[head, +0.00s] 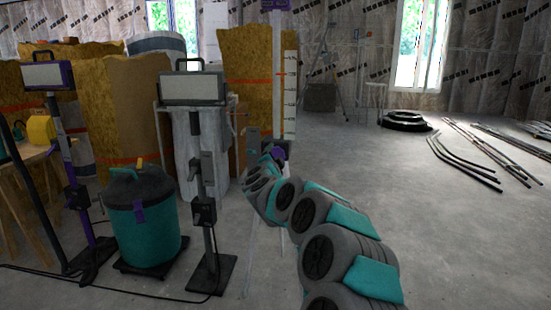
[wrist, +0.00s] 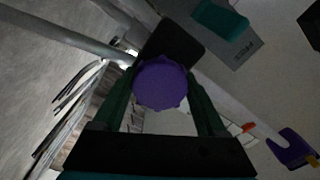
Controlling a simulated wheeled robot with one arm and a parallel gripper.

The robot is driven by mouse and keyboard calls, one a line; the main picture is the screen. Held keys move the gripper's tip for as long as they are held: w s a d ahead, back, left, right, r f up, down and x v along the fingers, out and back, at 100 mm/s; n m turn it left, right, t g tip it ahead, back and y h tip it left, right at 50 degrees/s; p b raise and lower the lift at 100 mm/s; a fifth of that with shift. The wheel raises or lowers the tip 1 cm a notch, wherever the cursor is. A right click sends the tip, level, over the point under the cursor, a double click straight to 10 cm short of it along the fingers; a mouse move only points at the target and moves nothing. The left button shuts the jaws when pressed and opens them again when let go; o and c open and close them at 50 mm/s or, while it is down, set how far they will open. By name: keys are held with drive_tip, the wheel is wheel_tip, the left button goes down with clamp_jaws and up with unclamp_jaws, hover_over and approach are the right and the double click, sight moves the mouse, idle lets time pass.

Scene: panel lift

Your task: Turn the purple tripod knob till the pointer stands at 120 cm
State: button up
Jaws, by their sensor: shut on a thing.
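The purple tripod knob (wrist: 161,84) is round with a lobed rim and sits between the two green fingers of my gripper (wrist: 160,92) in the wrist view. The fingers close on its opposite sides. In the head view a bit of the purple knob (head: 279,154) shows beside my gripper (head: 268,158), mostly hidden by my arm. Above it rises the tripod's column with a white scale (head: 289,110) with dark ticks. A small red pointer mark (head: 281,74) stands on the column near the scale's upper part. The scale's numbers are too small to read.
Two work lights on stands (head: 193,89) (head: 48,76) and a teal vacuum (head: 143,225) stand to the left. Cables lie on the floor there. Black pipes (head: 465,160) and a coil (head: 405,120) lie at the right. The floor right of my arm is clear.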

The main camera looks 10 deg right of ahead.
idle(0.3)
drive_tip(key=o, duration=1.3)
drive_tip(key=shift+s, duration=0.15)
drive_tip(key=v, duration=0.7)
drive_tip(key=shift+s, duration=0.2)
drive_tip(key=shift+a, duration=0.15)
